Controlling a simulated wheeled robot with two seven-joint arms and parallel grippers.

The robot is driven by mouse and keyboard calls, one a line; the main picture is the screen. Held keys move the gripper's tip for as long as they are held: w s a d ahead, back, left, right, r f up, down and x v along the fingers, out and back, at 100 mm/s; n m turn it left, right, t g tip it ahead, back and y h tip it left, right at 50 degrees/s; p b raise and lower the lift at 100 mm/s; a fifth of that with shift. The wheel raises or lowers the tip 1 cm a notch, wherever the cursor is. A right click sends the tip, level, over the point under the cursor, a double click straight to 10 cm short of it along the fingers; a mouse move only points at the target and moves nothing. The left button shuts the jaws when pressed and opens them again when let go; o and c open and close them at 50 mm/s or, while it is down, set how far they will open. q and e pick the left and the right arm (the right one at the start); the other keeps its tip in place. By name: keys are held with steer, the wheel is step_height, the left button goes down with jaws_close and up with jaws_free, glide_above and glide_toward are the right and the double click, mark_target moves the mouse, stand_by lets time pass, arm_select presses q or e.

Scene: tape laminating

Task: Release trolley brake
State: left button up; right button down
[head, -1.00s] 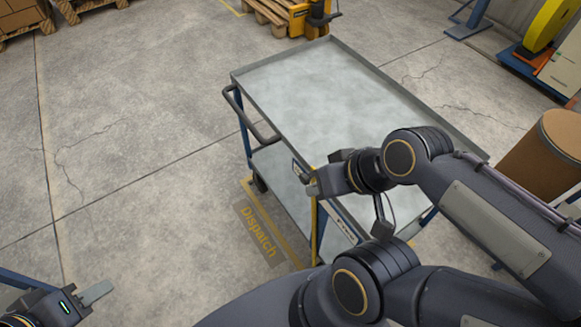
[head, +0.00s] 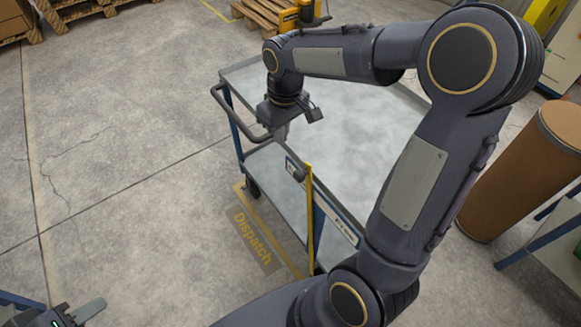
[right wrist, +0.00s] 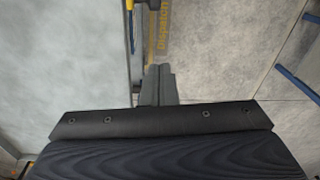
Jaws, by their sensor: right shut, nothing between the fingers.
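The trolley (head: 352,150) has a grey metal top, blue legs and a dark push handle (head: 238,120) at its left end. A yellow upright bar (head: 310,225) stands at its near side, with a dark knob (head: 299,175) beside its upper end. The yellow bar also shows at the top of the right wrist view (right wrist: 131,30), with a dark knob (right wrist: 157,4). My right gripper (head: 282,133) is shut and empty, pointing down by the trolley's left edge near the handle, apart from the knob. My left gripper (head: 90,309) is low at the left, far from the trolley; its jaw gap is unclear.
The floor left of the trolley is open, with "Dispatch" marking (head: 252,237) by the trolley. A brown drum (head: 520,170) stands at the right beside a grey shelf (head: 555,245). Pallets (head: 262,14) lie at the back.

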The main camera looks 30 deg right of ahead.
arm_select(q)
steer(key=shift+f+b, duration=0.3)
arm_select(e)
steer(key=s+f, duration=0.3)
steer(key=f, duration=0.6)
steer(key=shift+s+d, duration=0.2)
